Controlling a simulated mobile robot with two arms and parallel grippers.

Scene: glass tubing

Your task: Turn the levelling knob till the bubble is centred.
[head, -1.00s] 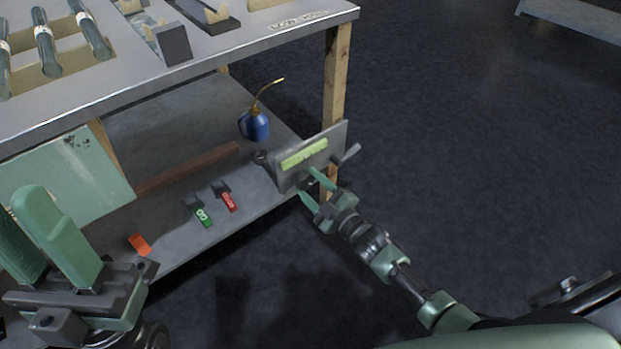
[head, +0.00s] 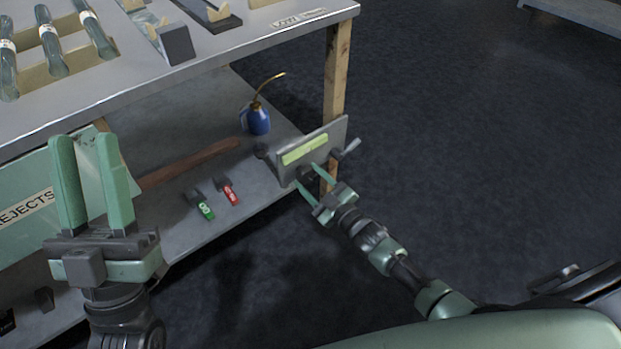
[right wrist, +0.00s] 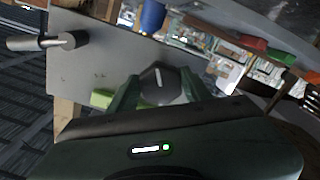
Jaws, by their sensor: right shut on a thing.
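The levelling plate (head: 335,136) is a grey upright panel at the bench's front right corner, with a yellow-green level vial (head: 305,150) across it. The bubble is too small to make out in the vial. My right gripper (head: 312,179) is at the plate's lower part, shut on the dark levelling knob (right wrist: 161,84), which shows a white mark in the right wrist view. The vial is mostly hidden there behind a finger. My left gripper (head: 85,140) is open and empty at the left, in front of the bench, with its fingers pointing up.
A handle (head: 348,148) sticks out at the plate's right. A REJECTS bin (head: 28,205) is behind my left gripper. Open floor lies to the right.

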